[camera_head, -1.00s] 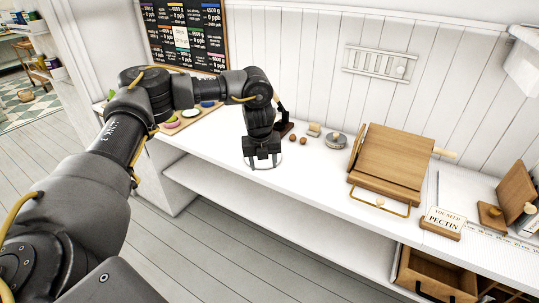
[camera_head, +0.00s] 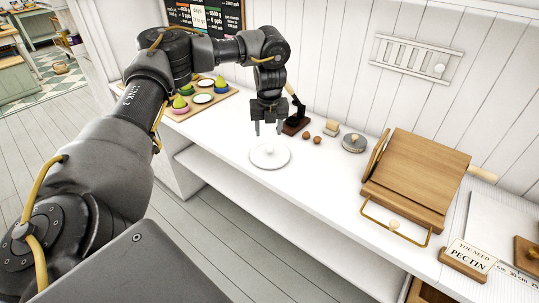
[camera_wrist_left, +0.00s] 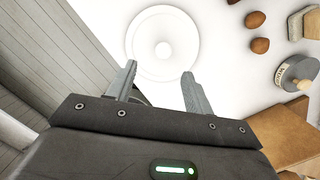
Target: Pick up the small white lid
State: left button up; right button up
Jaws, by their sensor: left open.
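The small white lid (camera_head: 270,156) lies flat on the white counter, with a small round knob at its middle. It also shows in the left wrist view (camera_wrist_left: 145,45), at the top centre. My left gripper (camera_head: 268,130) is open and empty above the counter, pointing down, just behind the lid in the head view. In the left wrist view the two fingers of the left gripper (camera_wrist_left: 158,78) are spread apart at the near side of the lid, with the knob beyond the fingertips. My right gripper is not in view.
Two brown eggs (camera_head: 312,137), a dark stand (camera_head: 296,121) and a round grey tin (camera_head: 353,143) stand right of the gripper. A wooden stand (camera_head: 417,177) is farther right. A tray of small dishes (camera_head: 184,113) is at the left. The counter's front edge lies close to the lid.

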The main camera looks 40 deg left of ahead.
aim_at(270, 147)
pick_arm(q)
jog(key=f, duration=0.2)
jog(key=shift+w+f, duration=0.35)
jog(key=shift+w, duration=0.05)
jog(key=shift+a+f, duration=0.1)
jog(key=shift+f, duration=0.05)
jog(key=shift+s+a, duration=0.1)
jog(key=shift+f, duration=0.15)
jog(key=f, duration=0.4)
jog(key=shift+w+a+f+b, duration=0.1)
jog(key=shift+w+f+b, duration=0.25)
jog(key=shift+w+b, duration=0.05)
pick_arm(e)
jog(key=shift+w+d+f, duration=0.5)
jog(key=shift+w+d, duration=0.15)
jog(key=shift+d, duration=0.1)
pick_arm(q)
jog(key=shift+c, duration=0.4)
jog(key=c, duration=1)
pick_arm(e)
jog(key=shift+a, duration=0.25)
